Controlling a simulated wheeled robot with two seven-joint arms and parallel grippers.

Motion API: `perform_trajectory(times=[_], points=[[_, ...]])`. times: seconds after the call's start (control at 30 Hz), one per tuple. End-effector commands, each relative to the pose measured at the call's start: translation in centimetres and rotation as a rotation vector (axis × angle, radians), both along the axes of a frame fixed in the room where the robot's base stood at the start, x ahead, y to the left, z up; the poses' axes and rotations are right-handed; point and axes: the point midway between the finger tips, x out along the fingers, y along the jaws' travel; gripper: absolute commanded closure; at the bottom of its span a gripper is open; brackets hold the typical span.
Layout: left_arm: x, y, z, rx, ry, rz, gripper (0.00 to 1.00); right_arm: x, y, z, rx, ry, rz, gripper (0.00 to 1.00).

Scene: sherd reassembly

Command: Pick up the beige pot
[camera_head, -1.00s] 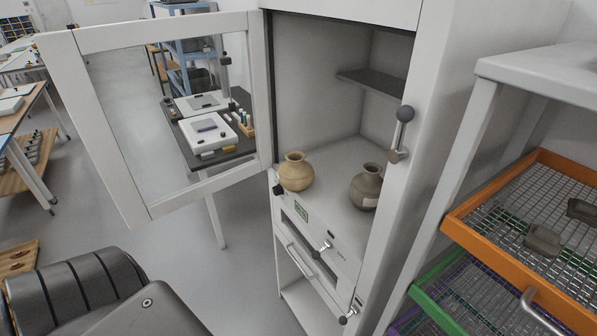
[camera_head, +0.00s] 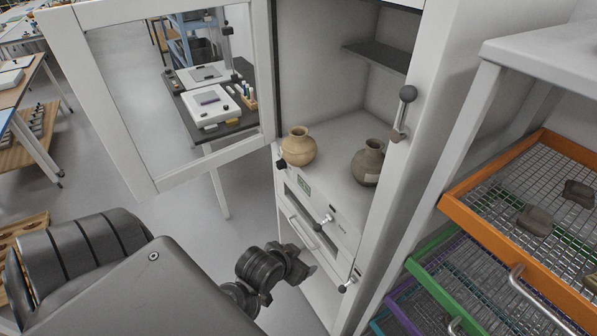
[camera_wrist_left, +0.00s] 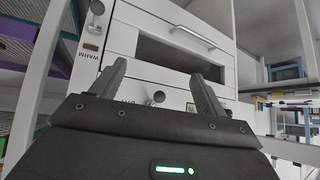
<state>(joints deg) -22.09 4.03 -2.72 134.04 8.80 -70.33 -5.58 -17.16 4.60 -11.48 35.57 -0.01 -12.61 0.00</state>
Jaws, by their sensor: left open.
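The beige pot (camera_head: 299,147) stands upright at the front left of the open cabinet's floor in the head view. My left gripper (camera_head: 309,266) is low in front of the cabinet, below the pot and apart from it. In the left wrist view its two fingers (camera_wrist_left: 160,88) are spread with nothing between them, facing the cabinet's lower front. The pot does not show in the left wrist view. My right gripper is in neither view.
A darker brown pot (camera_head: 369,163) stands to the right of the beige one. The glass door (camera_head: 165,180) hangs open to the left. A handle (camera_head: 402,115) is on the cabinet's right edge. A rack with an orange-framed mesh tray (camera_head: 470,213) stands at right.

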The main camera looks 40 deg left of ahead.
Motion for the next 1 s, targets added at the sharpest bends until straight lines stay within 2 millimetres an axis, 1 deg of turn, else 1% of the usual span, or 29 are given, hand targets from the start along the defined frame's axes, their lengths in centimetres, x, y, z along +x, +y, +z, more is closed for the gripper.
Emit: perform_trajectory(times=[0.03,0.07,0.1,0.17,0.2,0.27,0.3,0.4,0.43,0.53,0.67,0.73,1.0], points=[[2.6,1.1,2.1,0.003,-0.099,0.04,0.25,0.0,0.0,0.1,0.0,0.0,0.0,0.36],[4.0,1.8,3.3,0.007,-0.159,0.063,0.25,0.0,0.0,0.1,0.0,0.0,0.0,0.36],[5.9,2.9,5.0,0.014,-0.239,0.1,0.25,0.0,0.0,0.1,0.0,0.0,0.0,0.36],[8.5,4.8,7.5,0.031,-0.359,0.159,0.25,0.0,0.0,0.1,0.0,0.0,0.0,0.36],[10.0,6.1,9.3,0.045,-0.441,0.202,0.25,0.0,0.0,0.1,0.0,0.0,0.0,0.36],[11.9,8.1,11.9,0.071,-0.553,0.268,0.25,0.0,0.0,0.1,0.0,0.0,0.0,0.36],[12.9,9.4,13.4,0.09,-0.619,0.313,0.25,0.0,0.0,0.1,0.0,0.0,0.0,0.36],[14.3,12.1,16.6,0.135,-0.75,0.409,0.25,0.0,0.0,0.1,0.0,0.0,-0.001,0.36],[14.6,12.7,17.3,0.146,-0.777,0.43,0.25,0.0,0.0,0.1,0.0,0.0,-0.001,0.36],[14.9,13.9,18.6,0.17,-0.827,0.474,0.25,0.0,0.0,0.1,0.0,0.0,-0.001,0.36],[14.9,14.2,18.9,0.179,-0.841,0.487,0.25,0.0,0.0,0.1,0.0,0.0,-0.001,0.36],[15.3,14.4,19.0,0.179,-0.841,0.485,0.25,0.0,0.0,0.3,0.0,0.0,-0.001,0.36],[18.8,16.4,19.1,0.179,-0.839,0.483,0.25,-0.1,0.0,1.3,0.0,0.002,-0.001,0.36]])
